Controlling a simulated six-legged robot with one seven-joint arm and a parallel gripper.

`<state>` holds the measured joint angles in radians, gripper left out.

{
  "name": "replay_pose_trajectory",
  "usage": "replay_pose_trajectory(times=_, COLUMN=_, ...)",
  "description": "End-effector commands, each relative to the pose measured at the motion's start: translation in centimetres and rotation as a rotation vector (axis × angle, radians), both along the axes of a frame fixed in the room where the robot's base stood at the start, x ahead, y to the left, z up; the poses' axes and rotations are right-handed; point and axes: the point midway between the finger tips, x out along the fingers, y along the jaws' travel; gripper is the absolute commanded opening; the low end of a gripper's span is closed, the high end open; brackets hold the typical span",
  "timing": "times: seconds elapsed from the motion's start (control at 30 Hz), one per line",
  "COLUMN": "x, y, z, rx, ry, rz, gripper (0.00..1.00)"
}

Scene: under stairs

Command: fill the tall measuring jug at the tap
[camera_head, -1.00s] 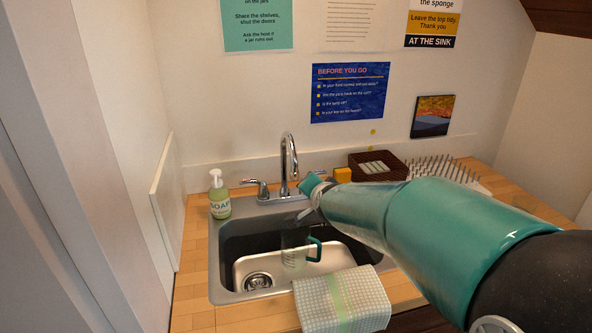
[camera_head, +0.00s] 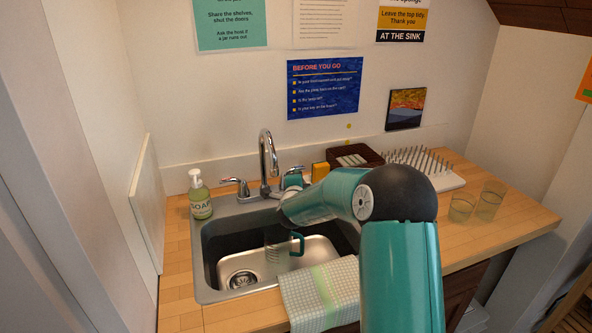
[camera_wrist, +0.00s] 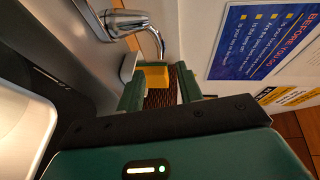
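The tall clear measuring jug (camera_head: 277,248) with a teal handle (camera_head: 299,243) stands in the sink (camera_head: 208,268), below the tap's spout (camera_head: 268,150). I cannot tell whether it holds water. The chrome tap has a lever on each side, the left one (camera_head: 232,184) in plain view. My gripper (camera_head: 291,182) is at the right side of the tap, partly hidden by my wrist. In the wrist view my gripper (camera_wrist: 160,88) has its two teal fingers apart, with a chrome tap lever (camera_wrist: 128,22) just beyond them. A yellow sponge (camera_wrist: 154,75) shows between the fingers, in the background.
A soap bottle (camera_head: 200,197) stands left of the sink. Behind my arm are the sponge (camera_head: 319,172), a brown basket (camera_head: 352,153) and a spiked drying rack (camera_head: 425,163). Two glasses (camera_head: 475,203) stand on the right counter. A checked cloth (camera_head: 318,293) hangs over the sink's front edge.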

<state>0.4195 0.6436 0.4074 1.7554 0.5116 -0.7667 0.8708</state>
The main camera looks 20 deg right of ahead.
Motion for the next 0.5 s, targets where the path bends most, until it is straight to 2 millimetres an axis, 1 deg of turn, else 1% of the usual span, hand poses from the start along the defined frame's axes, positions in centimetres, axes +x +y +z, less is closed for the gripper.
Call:
replay_pose_trajectory(times=0.03, x=1.0, y=-0.4, z=-0.3, rx=0.002, ry=-0.001, rz=0.000, gripper=0.36)
replay_pose_trajectory(times=0.2, x=4.0, y=-1.5, z=-0.8, rx=0.003, ry=0.000, rz=0.002, gripper=0.36)
replay_pose_trajectory(times=0.4, x=7.4, y=-2.7, z=-1.4, rx=0.001, ry=0.001, rz=0.003, gripper=0.36)
replay_pose_trajectory(times=0.5, x=8.7, y=-3.0, z=-1.6, rx=0.001, ry=0.000, rz=0.005, gripper=0.36)
